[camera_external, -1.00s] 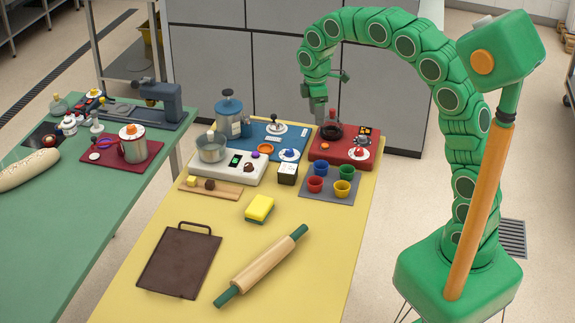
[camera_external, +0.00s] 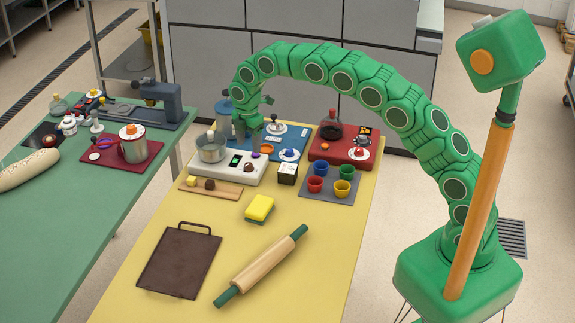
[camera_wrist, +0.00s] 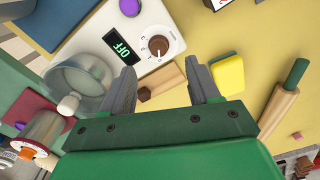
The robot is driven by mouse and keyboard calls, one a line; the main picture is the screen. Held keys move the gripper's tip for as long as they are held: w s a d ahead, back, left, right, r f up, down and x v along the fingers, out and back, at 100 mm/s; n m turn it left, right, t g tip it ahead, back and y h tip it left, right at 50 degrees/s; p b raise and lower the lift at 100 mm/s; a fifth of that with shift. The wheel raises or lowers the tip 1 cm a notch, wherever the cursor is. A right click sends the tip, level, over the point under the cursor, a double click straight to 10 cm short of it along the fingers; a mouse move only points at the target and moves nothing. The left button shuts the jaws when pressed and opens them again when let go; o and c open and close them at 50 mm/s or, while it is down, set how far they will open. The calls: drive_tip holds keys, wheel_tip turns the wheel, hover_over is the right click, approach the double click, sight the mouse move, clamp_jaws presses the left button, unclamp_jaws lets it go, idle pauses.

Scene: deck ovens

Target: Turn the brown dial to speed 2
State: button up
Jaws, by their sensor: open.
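The brown dial (camera_wrist: 158,46) sits on the white hotplate unit (camera_wrist: 109,24), beside a dark display reading OFF (camera_wrist: 120,47). In the external view the dial (camera_external: 249,167) is a small brown knob at the right end of the white unit (camera_external: 228,171). My gripper (camera_wrist: 161,75) is open in the wrist view, its two grey fingers apart and empty. The dial shows beyond the fingertips, between their lines, and the fingers appear apart from it. In the external view my gripper (camera_external: 247,140) hangs above the back of the white unit.
A metal pot (camera_external: 211,148) stands on the unit's left part. A purple button (camera_wrist: 129,7) is near the display. A yellow sponge (camera_wrist: 228,73), a wooden board (camera_external: 222,190) and a rolling pin (camera_external: 262,266) lie in front. Coloured cups (camera_external: 342,188) stand right.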

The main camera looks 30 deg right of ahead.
sight(248, 164)
drive_tip(key=shift+a+f, duration=0.25)
drive_tip(key=shift+f, duration=0.05)
drive_tip(key=shift+w+f, duration=0.1)
drive_tip(key=shift+f, duration=3.65)
drive_tip(key=shift+c, duration=0.2)
drive_tip(key=c, duration=1)
